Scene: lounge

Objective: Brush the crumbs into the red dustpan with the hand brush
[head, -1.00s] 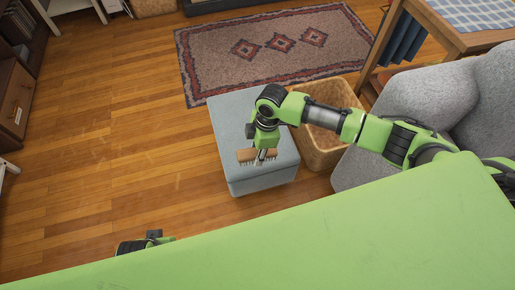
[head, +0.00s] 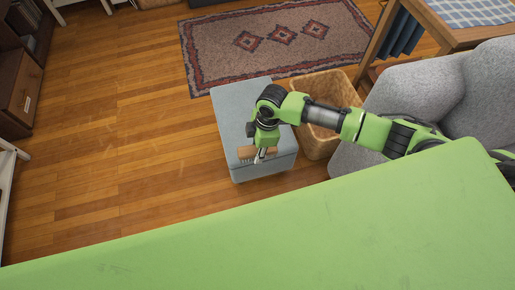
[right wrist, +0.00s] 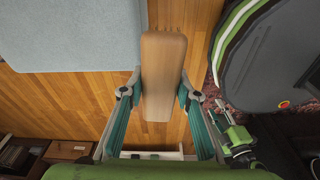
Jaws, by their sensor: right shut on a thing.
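The hand brush (head: 246,153) has a wooden block. My right gripper (head: 263,153) is shut on it, above the front part of the grey-blue ottoman (head: 231,98) in the head view. In the right wrist view the brush's wooden block (right wrist: 163,75) sits between the two fingers of my right gripper (right wrist: 160,94). Whether the brush touches the ottoman cannot be told. The red dustpan and the crumbs are not visible in these frames.
A wicker basket (head: 321,146) stands right of the ottoman, beside a grey armchair (head: 410,88). A patterned rug (head: 275,40) lies behind. A wooden table (head: 465,38) is at the upper right, a dark cabinet (head: 25,90) at the left. The wooden floor between is clear.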

